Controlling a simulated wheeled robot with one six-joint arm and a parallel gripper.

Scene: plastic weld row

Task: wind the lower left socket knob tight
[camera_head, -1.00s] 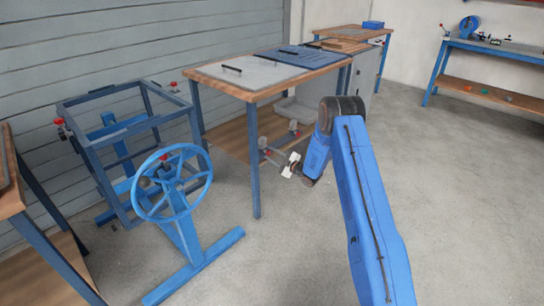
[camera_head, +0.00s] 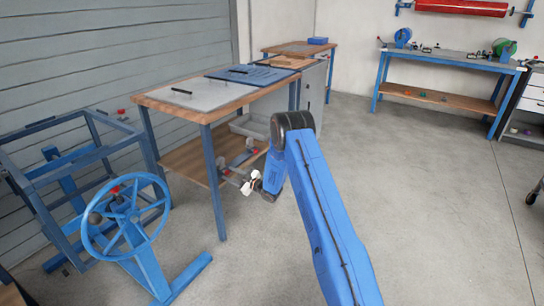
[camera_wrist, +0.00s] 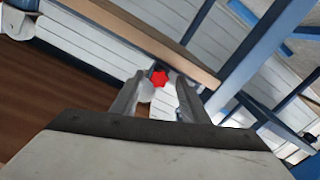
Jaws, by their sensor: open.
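My gripper (camera_head: 251,186) is at the front of the workbench's lower shelf (camera_head: 190,160), close to grey fittings with red parts (camera_head: 226,171). In the wrist view my gripper (camera_wrist: 157,88) is open, one finger on each side of a small red star-shaped knob (camera_wrist: 159,78). A pale, blurred part shows just below the knob. No finger visibly touches the knob, and I cannot tell whether it lies between the fingertips or beyond them. Which socket this knob belongs to is unclear.
A blue handwheel (camera_head: 125,218) on a stand and a blue frame (camera_head: 70,160) are at left. The workbench's blue leg (camera_head: 215,185) is just left of my gripper. A grey bin (camera_head: 250,127) sits on the shelf. Floor at right is clear.

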